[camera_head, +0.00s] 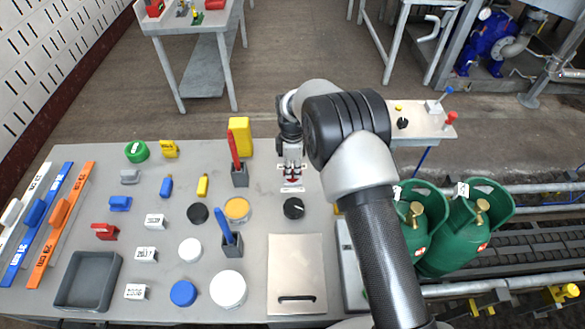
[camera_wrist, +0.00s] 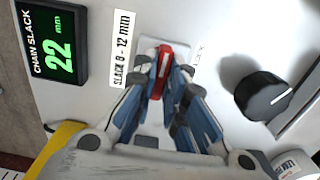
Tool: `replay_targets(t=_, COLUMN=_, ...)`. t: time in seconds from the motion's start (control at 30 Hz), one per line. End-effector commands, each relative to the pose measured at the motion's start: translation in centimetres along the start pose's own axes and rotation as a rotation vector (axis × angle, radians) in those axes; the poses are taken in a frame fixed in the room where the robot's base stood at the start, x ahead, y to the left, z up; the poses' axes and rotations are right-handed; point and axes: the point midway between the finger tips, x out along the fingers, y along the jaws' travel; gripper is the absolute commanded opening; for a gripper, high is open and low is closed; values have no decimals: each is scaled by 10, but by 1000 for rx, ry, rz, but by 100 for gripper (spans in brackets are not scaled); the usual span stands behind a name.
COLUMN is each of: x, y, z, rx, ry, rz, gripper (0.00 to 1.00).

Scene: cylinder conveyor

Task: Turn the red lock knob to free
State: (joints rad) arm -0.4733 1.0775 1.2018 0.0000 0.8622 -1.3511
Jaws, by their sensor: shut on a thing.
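The red lock knob (camera_wrist: 164,60) is a narrow bar on a pale square plate in the upper middle of the wrist view. It points nearly up the picture, leaning slightly. My gripper (camera_wrist: 163,77), with blue-padded fingers, is shut on it, one finger on each side. Its lower part is partly hidden by the fingers. In the head view my gripper (camera_head: 291,172) reaches down to the grey table's back middle, and the knob is too small to make out surely there.
A black dial (camera_wrist: 264,97) sits to the right of the knob. A display (camera_wrist: 53,44) reads chain slack 22 mm, beside a label (camera_wrist: 122,48) reading slack 8 - 12 mm. In the head view, a yellow block (camera_head: 240,136) and a holder with a red tool (camera_head: 234,150) stand left of my gripper.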

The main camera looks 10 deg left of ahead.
Motion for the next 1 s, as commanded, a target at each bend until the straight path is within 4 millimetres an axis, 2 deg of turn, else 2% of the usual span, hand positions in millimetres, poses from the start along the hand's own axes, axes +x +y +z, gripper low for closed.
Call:
replay_targets(t=0.47, x=0, y=0, z=0, rx=50, ry=0, rz=0, gripper=0)
replay_targets(t=0.67, x=0, y=0, z=0, rx=168, ry=0, rz=0, gripper=0)
replay_targets(t=1.0, x=0, y=0, z=0, rx=479, ry=0, rz=0, gripper=0)
